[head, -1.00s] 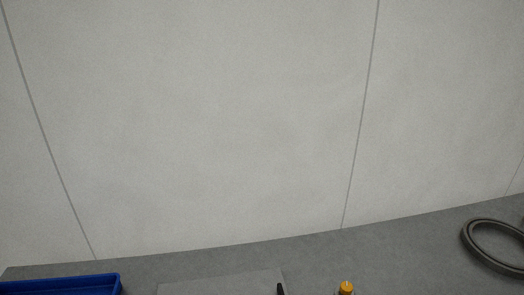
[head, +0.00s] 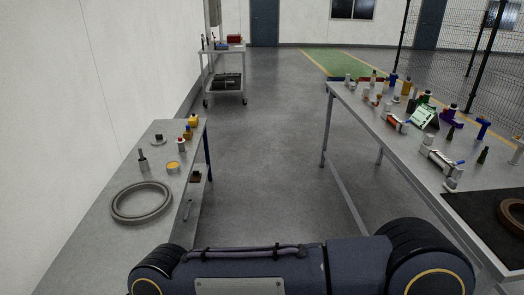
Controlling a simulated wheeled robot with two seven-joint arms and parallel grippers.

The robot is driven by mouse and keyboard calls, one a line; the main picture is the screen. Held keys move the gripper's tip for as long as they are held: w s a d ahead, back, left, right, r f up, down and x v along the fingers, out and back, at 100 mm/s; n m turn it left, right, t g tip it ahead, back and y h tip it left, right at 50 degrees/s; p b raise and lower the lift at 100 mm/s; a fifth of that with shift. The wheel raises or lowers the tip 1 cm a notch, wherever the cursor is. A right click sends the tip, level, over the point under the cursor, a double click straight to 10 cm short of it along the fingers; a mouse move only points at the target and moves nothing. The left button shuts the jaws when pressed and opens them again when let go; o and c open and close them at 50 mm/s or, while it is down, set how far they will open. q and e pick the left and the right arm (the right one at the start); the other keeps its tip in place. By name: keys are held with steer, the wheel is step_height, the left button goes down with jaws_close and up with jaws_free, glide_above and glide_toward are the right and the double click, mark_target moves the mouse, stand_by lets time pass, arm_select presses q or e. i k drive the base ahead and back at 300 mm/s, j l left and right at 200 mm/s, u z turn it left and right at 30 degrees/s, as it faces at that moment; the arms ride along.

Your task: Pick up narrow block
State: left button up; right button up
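I cannot pick out a narrow block with certainty in the head view. Many small parts stand on the long table (head: 398,166) at the right, including a blue-topped piece (head: 483,128), a purple piece (head: 450,118) and a white cylindrical piece (head: 440,162). They are too small to tell which of them, if any, is a narrow block. Neither of my grippers is in view. A dark blue arm link of mine crosses the bottom of the picture.
A bench (head: 105,222) at the left holds a grey ring (head: 141,202), a yellow tin (head: 173,167) and several bottles. A cart (head: 228,85) stands at the back. The floor (head: 265,165) between bench and table is clear. A mesh fence (head: 460,45) stands behind the right table.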

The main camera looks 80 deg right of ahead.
mark_target(451, 184)
steer(key=z, duration=4.2)
